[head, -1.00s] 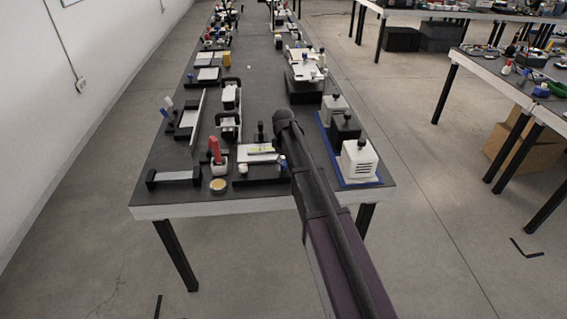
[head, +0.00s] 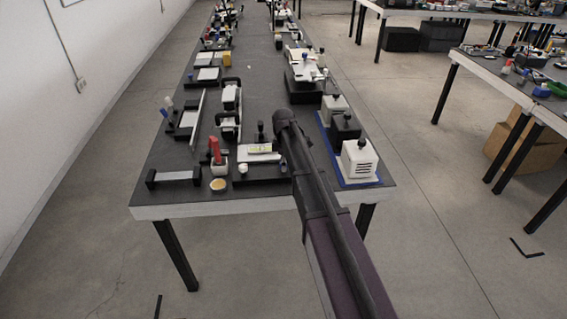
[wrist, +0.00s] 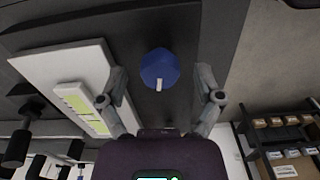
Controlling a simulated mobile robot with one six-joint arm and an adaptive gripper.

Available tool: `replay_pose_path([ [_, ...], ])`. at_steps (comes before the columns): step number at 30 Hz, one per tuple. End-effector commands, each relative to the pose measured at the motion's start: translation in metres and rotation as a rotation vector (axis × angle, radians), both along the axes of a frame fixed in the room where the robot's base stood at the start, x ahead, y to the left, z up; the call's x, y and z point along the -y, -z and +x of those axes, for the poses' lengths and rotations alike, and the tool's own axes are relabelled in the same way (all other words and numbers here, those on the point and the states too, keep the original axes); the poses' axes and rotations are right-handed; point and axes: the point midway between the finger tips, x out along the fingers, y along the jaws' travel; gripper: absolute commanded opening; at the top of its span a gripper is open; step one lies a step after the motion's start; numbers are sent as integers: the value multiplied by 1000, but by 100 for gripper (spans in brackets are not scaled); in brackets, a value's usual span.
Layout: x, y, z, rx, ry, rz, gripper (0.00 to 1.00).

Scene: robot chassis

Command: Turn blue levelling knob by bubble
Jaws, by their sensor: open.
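The blue levelling knob (wrist: 160,66), with a white mark on its lower edge, shows in the wrist view on a dark base. My gripper (wrist: 160,78) is open, with one finger to each side of the knob and visible gaps between. Left of it lies a white plate (wrist: 62,67) with a yellow-green bubble vial (wrist: 88,106); the bubble's position is too small to read. In the head view the white plate (head: 268,157) and vial (head: 259,149) sit near the table's front. My arm's end hides the knob there.
White and black boxes stand on a blue mat (head: 325,135) to the right.

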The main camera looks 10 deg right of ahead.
Motion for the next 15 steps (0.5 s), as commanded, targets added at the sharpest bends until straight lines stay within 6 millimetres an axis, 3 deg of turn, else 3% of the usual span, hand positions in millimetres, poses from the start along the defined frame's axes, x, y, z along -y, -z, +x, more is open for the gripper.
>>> replay_pose_path([
  [3, 0, -2, 0, 0, -71, 0, 85],
  [15, 0, -39, 0, 0, -62, 0, 85],
])
